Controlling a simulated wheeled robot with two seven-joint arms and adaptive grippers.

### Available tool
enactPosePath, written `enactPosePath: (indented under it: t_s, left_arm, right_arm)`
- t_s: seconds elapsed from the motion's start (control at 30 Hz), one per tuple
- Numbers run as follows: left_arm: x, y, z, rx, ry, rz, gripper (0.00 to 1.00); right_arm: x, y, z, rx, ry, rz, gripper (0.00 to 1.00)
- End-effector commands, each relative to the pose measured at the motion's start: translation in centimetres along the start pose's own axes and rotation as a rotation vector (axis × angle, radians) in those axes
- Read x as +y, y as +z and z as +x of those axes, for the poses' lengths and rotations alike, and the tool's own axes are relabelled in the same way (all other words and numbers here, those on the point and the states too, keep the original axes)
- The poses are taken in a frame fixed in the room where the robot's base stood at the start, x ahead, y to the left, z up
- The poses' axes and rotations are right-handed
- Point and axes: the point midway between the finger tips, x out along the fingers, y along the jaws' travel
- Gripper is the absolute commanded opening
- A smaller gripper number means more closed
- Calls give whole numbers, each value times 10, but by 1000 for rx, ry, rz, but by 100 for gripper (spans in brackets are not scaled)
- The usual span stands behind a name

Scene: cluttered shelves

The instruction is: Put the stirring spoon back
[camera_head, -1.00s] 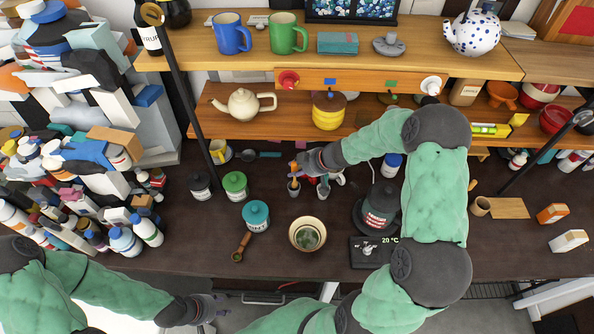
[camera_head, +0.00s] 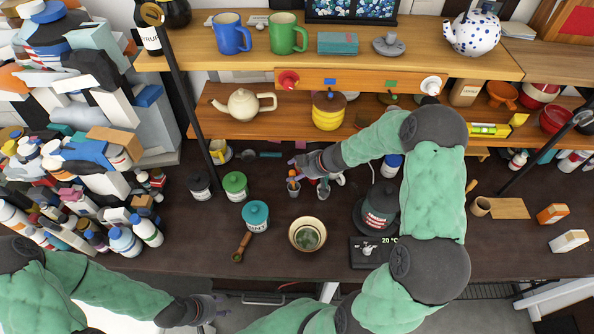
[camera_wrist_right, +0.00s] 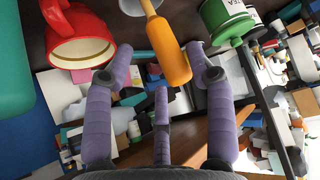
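The stirring spoon appears to be the orange-handled utensil (camera_head: 292,180) standing in a small grey cup (camera_head: 294,190) on the dark counter. In the right wrist view its orange handle (camera_wrist_right: 170,58) points toward me, with a pale shaft beyond. My right gripper (camera_head: 301,165) is just above and behind the cup. In the right wrist view its purple fingers (camera_wrist_right: 160,75) are spread to either side of the handle, with gaps, and hold nothing. The spoon's lower end is hidden. My left gripper (camera_head: 213,306) is low at the counter's front edge; its fingers are too small to read.
A red mug (camera_wrist_right: 78,38) and a green-lidded jar (camera_head: 235,184) flank the cup. A shelf (camera_head: 240,127) hangs behind. Clutter is piled at left.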

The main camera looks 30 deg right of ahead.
Motion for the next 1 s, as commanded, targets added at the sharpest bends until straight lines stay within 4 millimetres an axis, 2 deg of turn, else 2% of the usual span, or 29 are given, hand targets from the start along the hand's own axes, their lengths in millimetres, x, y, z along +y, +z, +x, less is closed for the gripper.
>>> enactPosePath:
  t_s: [0.23,0.37,0.8,1.0]
  left_arm:
    - [0,0,-1,0,0,0,40]
    - [1,0,-4,0,0,0,40]
    - [14,1,-39,0,0,0,40]
    - [17,2,-46,0,0,0,40]
  right_arm:
    - [0,-2,-2,1,1,-1,55]
    - [1,-11,-13,1,2,-3,55]
    - [1,-10,-101,0,3,1,55]
    - [0,-9,-123,0,0,1,55]
